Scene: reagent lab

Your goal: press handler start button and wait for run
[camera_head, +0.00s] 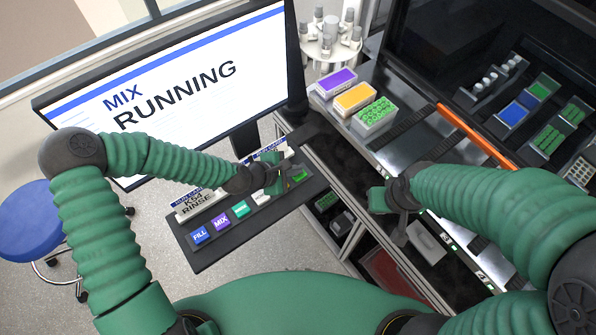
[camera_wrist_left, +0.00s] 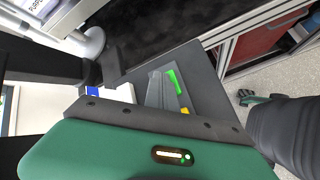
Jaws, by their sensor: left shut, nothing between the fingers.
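The monitor (camera_head: 190,75) reads "MIX RUNNING". Below it, a dark button panel (camera_head: 215,250) carries a row of coloured buttons: a blue FILL button (camera_head: 199,235), a purple MIX button (camera_head: 221,222) and a teal button (camera_head: 240,209) among them. My left gripper (camera_head: 284,184) is shut and empty at the panel's right end, beside a green button (camera_head: 300,176). In the left wrist view the fingers (camera_wrist_left: 158,88) lie close beside the green button (camera_wrist_left: 171,81); contact cannot be told. My right gripper (camera_head: 388,208) hangs by the bench edge, its jaws unclear.
Purple, orange and green tip racks (camera_head: 375,115) stand on the handler deck at right. An orange bar (camera_head: 475,135) crosses the deck. Cards, one reading "K64 RINSE" (camera_head: 198,203), stand behind the buttons. A blue stool (camera_head: 38,218) is at far left.

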